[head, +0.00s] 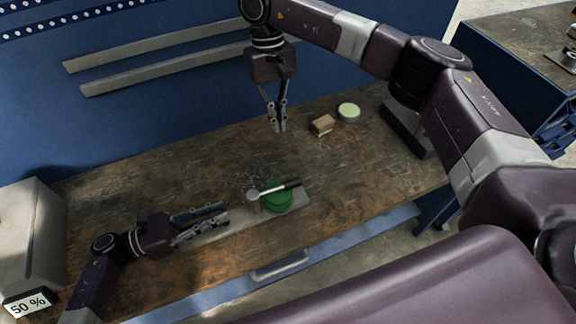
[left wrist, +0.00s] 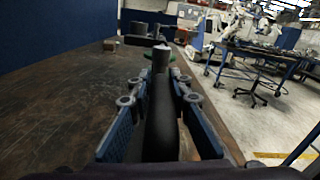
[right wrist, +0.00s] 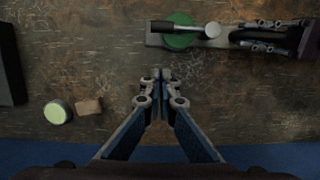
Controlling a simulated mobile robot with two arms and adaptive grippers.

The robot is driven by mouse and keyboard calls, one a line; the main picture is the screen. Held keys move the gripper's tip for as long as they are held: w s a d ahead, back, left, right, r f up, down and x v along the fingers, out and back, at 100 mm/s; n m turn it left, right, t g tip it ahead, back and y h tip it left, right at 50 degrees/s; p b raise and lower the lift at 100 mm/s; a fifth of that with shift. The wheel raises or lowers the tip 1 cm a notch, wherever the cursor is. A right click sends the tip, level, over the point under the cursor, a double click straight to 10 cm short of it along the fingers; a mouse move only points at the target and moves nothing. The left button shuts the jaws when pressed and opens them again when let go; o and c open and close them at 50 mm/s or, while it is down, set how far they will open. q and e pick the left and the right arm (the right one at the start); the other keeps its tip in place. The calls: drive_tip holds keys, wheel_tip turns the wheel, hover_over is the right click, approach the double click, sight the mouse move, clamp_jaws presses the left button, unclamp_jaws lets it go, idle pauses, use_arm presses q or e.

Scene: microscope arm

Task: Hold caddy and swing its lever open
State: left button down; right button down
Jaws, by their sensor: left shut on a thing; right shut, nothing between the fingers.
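The caddy is a grey flat plate (head: 215,233) with a green disc (head: 278,203) at its right end. A lever (head: 272,190) with a silver round end and a black grip lies across the disc; it also shows in the right wrist view (right wrist: 187,28). My left gripper (head: 226,212) is shut on the caddy's dark handle (left wrist: 162,120), which runs lengthwise between its fingers in the left wrist view. My right gripper (head: 279,130) is shut and empty, pointing down above the bench, apart from the lever and behind it.
A small brown block (head: 322,124) and a pale green round tin (head: 349,111) stand to the right of my right gripper on the wooden bench (head: 130,175). A grey box (head: 28,240) stands at the left. A blue panel rises behind. Bench surface between right gripper and caddy is clear.

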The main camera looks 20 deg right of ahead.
use_arm(q)
drive_tip(key=shift+s+f, duration=0.15)
drive_tip(key=shift+f, duration=0.1)
use_arm(e)
drive_tip(key=s+f, duration=0.6)
drive_tip(key=f, duration=0.4)
drive_tip(key=shift+s+d+f, duration=0.15)
drive_tip(key=shift+f, duration=0.1)
idle(0.3)
drive_tip(key=shift+s+d+m, duration=0.1)
drive_tip(key=shift+s+m, duration=0.15)
drive_tip(key=shift+m, duration=0.15)
